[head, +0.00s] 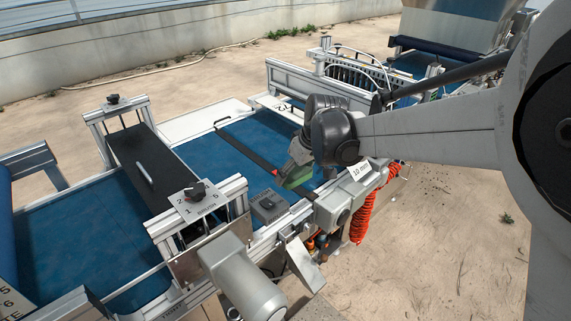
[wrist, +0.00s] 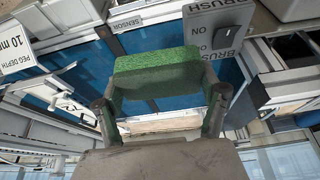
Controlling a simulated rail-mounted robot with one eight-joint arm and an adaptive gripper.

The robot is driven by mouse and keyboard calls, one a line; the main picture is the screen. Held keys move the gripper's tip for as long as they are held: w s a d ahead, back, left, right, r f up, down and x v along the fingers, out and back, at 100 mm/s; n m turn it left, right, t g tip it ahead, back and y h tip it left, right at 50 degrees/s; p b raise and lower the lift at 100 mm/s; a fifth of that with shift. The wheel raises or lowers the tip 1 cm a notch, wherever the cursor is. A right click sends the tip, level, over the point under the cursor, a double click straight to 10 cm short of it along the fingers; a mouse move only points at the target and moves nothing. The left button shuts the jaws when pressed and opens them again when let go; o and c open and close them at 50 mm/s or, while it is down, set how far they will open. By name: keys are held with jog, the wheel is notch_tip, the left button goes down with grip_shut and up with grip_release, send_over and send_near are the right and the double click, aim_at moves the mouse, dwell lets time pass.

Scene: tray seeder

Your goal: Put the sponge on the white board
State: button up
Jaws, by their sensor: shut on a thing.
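My gripper (head: 299,162) is over the near edge of the blue conveyor belt, left of the "10 mm" label, in the head view. In the wrist view my gripper (wrist: 163,98) is shut on a green sponge (wrist: 158,68), with one finger at each side of it. The sponge (head: 296,179) also shows as a green patch under my gripper in the head view, partly hidden by it. I cannot tell whether its underside touches anything. A flat white board (head: 203,119) lies along the far side of the belt, left of my gripper and apart from it.
The blue belt (head: 262,137) has a dark bar (head: 240,149) across it. A grey switch box (head: 268,204) stands at the near rail, and the wrist view shows a box marked BRUSH (wrist: 220,35). A metal frame (head: 318,75) stands behind; a black panel (head: 150,165) is at left.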

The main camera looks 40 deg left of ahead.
jog(key=s+d+b, duration=0.1)
jog(key=s+d, duration=0.1)
jog(key=d, duration=1)
jog(key=shift+s, duration=0.25)
jog(key=s+d+r+p, duration=0.1)
jog(key=d+r+p, duration=0.3)
jog(key=d+r, duration=0.1)
jog(key=shift+p, duration=0.3)
dwell(0.4)
